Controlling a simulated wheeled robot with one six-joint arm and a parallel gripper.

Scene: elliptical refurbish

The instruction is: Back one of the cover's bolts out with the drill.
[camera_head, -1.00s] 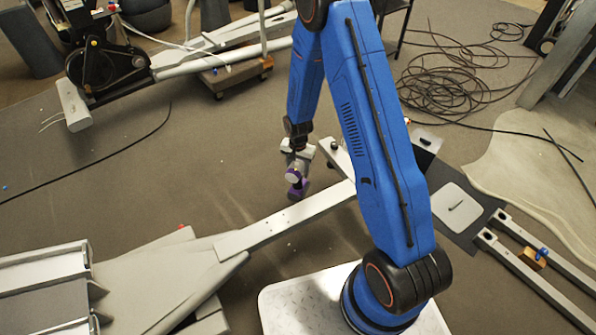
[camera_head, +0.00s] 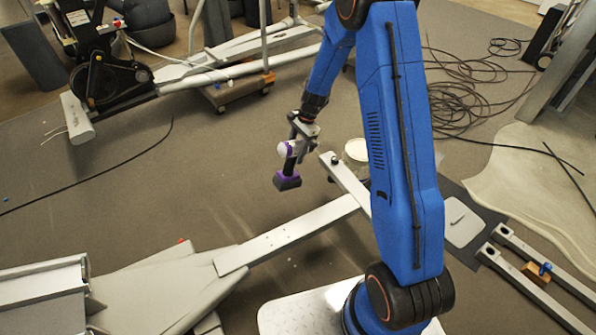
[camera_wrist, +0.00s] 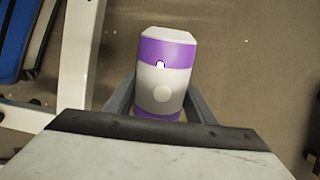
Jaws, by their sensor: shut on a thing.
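The purple and white drill (camera_head: 289,150) is held in my gripper (camera_head: 300,130) above the floor, left of my arm in the head view. Its dark and purple base hangs downward. In the wrist view the drill's white and purple body (camera_wrist: 166,75) sits between the two grey fingers of my gripper (camera_wrist: 160,100), which are shut on it. The drill's bit cannot be made out. A large grey shell part (camera_head: 150,290) lies at the lower left; I cannot tell if it is the cover. No bolts can be picked out clearly.
A long pale metal beam (camera_head: 290,236) runs below the drill. A white round container (camera_head: 356,150) stands behind it. An elliptical machine with a black wheel (camera_head: 112,78) is at the upper left. Coiled cables (camera_head: 465,100) lie upper right.

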